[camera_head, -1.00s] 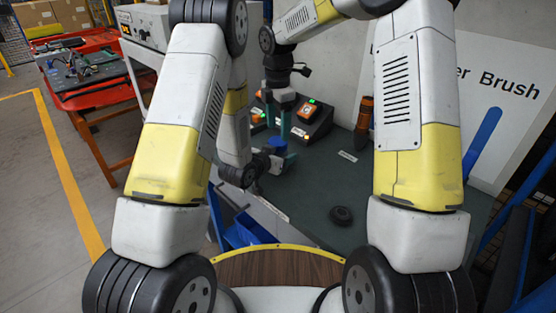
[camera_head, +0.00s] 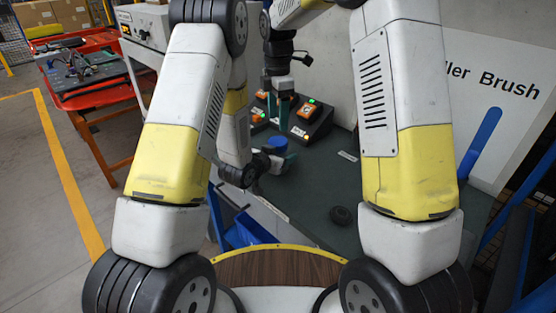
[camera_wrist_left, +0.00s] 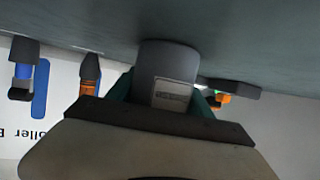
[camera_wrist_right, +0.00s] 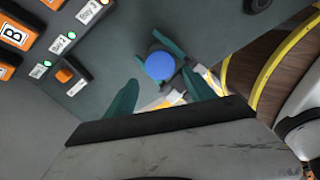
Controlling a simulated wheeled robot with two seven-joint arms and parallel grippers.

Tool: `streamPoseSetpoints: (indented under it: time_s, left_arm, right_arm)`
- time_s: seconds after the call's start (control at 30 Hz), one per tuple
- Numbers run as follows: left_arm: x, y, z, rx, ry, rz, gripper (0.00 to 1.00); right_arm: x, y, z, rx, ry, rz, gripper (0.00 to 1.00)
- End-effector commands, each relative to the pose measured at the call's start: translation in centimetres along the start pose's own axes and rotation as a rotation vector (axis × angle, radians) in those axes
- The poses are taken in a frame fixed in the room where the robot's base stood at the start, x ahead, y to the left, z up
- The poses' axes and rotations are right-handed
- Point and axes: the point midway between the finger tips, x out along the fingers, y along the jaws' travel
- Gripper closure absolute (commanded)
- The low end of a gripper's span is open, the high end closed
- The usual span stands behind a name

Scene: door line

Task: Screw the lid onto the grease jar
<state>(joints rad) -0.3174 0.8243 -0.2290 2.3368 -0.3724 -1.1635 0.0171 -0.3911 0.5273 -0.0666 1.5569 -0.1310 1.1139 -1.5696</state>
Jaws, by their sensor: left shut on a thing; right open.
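A grey jar (camera_wrist_left: 168,72) with a pale label is held between the teal fingers of my left gripper (camera_head: 274,160). In the head view a round blue lid (camera_head: 277,144) shows at the top of the jar. It also shows from above in the right wrist view (camera_wrist_right: 160,65), between the left fingers; whether it is threaded on cannot be told. My right gripper (camera_head: 283,108) is open, fingers downward, above and behind the blue lid in the head view. In the right wrist view its spread fingers are apart from the lid, with nothing between them.
A small black round object (camera_head: 341,215) lies on the dark green bench (camera_head: 310,190). A control box with orange switches (camera_head: 305,112) stands behind my grippers. A blue bin (camera_head: 247,232) is below the bench's left edge. The bench right of the jar is mostly clear.

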Motion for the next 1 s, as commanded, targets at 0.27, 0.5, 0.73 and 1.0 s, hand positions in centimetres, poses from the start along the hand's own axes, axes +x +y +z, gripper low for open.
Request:
streamPoseSetpoints:
  time_s: [0.27,0.5,0.73,1.0]
  left_arm:
    - [0.0,0.0,0.0,0.000,0.001,0.000,1.00]
    - [0.0,0.0,0.0,0.000,0.001,0.000,1.00]
    - [0.0,0.0,0.0,0.000,0.001,0.000,1.00]
    - [0.0,0.0,0.0,0.000,0.001,0.000,1.00]
  right_arm:
    - [3.8,-0.1,0.0,-0.001,0.000,-0.004,0.37]
    - [6.9,-0.1,0.0,0.000,0.000,-0.003,0.37]
    - [7.8,0.0,0.0,0.000,0.000,-0.001,0.37]
    - [7.8,0.0,0.0,0.000,0.000,-0.001,0.49]
